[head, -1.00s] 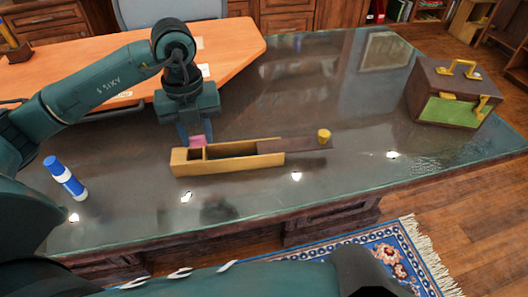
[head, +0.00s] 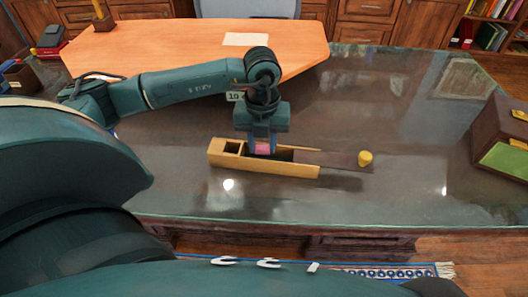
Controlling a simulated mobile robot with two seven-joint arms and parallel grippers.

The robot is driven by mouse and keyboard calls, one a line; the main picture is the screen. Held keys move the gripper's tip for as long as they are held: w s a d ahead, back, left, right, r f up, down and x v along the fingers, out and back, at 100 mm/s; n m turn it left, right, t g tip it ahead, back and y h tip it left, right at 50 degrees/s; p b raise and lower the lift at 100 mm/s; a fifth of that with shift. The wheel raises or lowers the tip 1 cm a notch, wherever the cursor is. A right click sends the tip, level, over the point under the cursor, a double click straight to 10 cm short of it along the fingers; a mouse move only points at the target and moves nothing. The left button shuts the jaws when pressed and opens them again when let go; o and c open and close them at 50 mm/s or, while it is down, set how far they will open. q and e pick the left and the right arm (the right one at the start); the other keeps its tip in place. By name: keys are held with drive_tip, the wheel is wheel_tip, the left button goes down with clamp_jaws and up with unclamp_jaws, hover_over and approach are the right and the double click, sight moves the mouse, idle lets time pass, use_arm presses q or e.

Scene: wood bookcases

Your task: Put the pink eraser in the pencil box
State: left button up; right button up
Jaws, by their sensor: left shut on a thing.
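The pencil box (head: 265,168) is a long wooden box on the dark glossy tabletop. Its dark sliding lid (head: 338,159) with a yellow knob (head: 365,158) is drawn out to the right, so the left part of the box is open. A small compartment shows at its left end and a longer one beside it. My left gripper (head: 262,146) points down and is shut on the pink eraser (head: 263,149). The eraser is at the opening of the longer compartment; I cannot tell its exact height. The right gripper is not in view.
An orange wooden desktop (head: 190,48) with a sheet of paper (head: 246,39) lies behind. A brown and green case (head: 503,145) stands at the right edge. The dark tabletop (head: 400,110) around the box is largely clear.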

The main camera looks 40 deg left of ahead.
sight(263, 147)
use_arm(q)
drive_tip(key=shift+f, duration=1.7)
drive_tip(key=shift+f, duration=0.2)
drive_tip(key=o, duration=0.9)
drive_tip(key=shift+o, duration=0.2)
drive_tip(key=shift+r, duration=0.2)
wheel_tip(263, 147, up, 12)
